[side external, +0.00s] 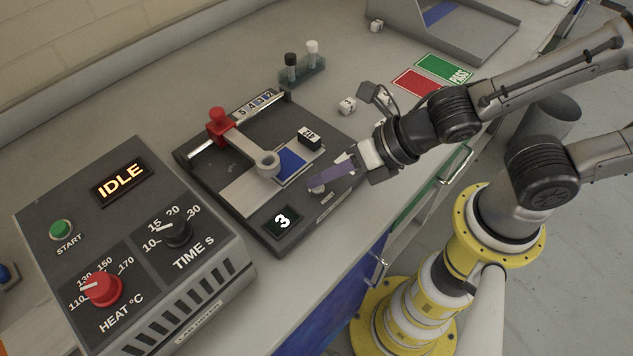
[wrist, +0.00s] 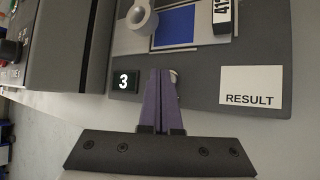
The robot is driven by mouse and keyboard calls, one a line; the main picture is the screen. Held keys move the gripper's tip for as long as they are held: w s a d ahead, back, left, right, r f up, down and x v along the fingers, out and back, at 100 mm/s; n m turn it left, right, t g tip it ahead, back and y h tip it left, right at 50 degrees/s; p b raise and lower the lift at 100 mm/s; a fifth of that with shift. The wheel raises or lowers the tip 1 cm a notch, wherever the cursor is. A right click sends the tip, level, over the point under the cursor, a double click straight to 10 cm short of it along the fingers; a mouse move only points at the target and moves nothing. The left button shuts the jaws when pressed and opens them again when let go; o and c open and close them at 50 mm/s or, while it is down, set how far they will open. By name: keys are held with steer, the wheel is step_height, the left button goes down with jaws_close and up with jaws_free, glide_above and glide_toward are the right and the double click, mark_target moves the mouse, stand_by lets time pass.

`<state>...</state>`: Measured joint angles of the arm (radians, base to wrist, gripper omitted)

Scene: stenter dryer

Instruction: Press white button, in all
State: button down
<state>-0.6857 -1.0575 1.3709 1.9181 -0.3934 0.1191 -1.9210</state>
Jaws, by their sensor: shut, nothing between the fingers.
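The white button (side external: 317,189) is a small round knob on the front part of the dark device plate (side external: 262,232), close to a small display reading 3 (side external: 283,220). My gripper (side external: 311,184) is shut and empty, its purple fingers reaching over the plate with the tips at the button. In the wrist view the button (wrist: 174,75) shows only partly, just right of the fingertips (wrist: 161,72); the fingers hide the rest. I cannot tell whether the tips touch it or whether it is pressed down. The display (wrist: 124,81) reads 3 there too.
The plate carries a red-knobbed lever arm (side external: 218,122), a blue swatch (side external: 290,162) and a black 41-marked block (side external: 309,138). A control box (side external: 205,265) reading IDLE stands left.

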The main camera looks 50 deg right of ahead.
steer(key=shift+f, duration=0.2)
stand_by(0.3)
steer(key=shift+r, duration=0.9)
steer(key=shift+r, duration=2.5)
steer(key=shift+d, duration=0.1)
